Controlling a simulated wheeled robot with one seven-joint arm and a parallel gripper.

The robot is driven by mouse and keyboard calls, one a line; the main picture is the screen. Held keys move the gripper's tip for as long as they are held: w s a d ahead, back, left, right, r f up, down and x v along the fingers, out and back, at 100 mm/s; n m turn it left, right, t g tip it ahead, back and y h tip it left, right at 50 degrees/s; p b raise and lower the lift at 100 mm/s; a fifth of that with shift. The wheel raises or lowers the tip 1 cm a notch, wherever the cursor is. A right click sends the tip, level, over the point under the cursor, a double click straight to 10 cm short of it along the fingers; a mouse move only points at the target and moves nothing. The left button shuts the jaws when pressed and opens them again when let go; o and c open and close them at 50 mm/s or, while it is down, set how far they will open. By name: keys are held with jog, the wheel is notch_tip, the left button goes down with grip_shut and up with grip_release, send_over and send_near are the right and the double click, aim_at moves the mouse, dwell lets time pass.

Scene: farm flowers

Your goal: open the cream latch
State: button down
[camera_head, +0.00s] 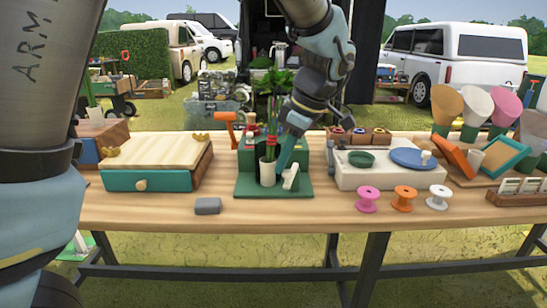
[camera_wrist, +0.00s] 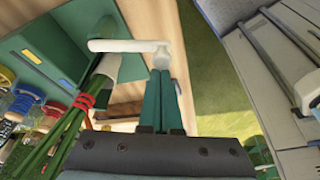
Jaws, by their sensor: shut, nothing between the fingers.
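The cream latch (camera_head: 291,177) is a pale lever on the front of a green stand (camera_head: 245,187) at the middle of the table. In the wrist view, the latch (camera_wrist: 125,46) is a bar running across the picture, with a rounded end on the right. My gripper (camera_head: 282,164) points down just behind and beside the latch. In the wrist view, its teal fingers (camera_wrist: 160,76) are shut with nothing between them. Their tips are at or very near the latch's rounded end; I cannot tell whether they touch.
A cup with green stems (camera_head: 268,170) stands close left of my fingers. A teal box with a wooden lid (camera_head: 155,180) is to the left, a grey block (camera_head: 208,206) in front. A white base with round plates (camera_head: 388,178) and several spools (camera_head: 403,198) are to the right.

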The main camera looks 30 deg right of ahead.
dwell(0.3)
jog(key=shift+s+a, duration=0.55)
jog(key=shift+s, duration=0.05)
